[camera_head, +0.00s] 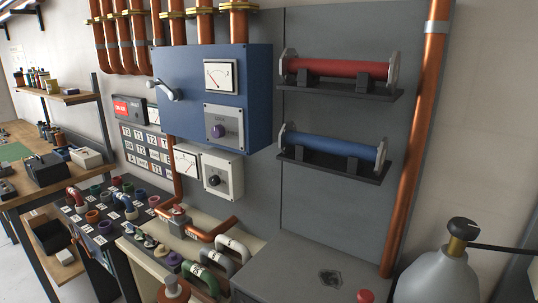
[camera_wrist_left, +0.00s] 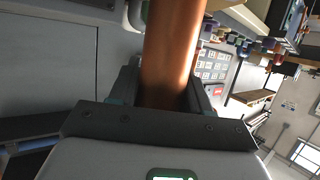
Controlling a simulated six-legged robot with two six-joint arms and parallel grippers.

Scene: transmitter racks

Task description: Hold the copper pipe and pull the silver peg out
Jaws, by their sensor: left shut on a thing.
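In the left wrist view my left gripper (camera_wrist_left: 163,84) is shut on a copper pipe (camera_wrist_left: 173,45), with one finger on each side of it. The pipe runs up between the fingers and out of the top of the picture. In the head view neither gripper shows, so I cannot tell which pipe there is the held one. A tall copper pipe (camera_head: 417,130) stands at the right of the grey panel, and a bent copper pipe (camera_head: 207,233) lies low at the centre. I cannot make out the silver peg for certain in either view.
A blue box (camera_head: 190,75) with a gauge and lever hangs on the panel. Red (camera_head: 335,68) and blue (camera_head: 330,147) cylinders sit on brackets. A grey gas bottle (camera_head: 440,277) stands front right. Coloured plugs and handles crowd the low racks at left.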

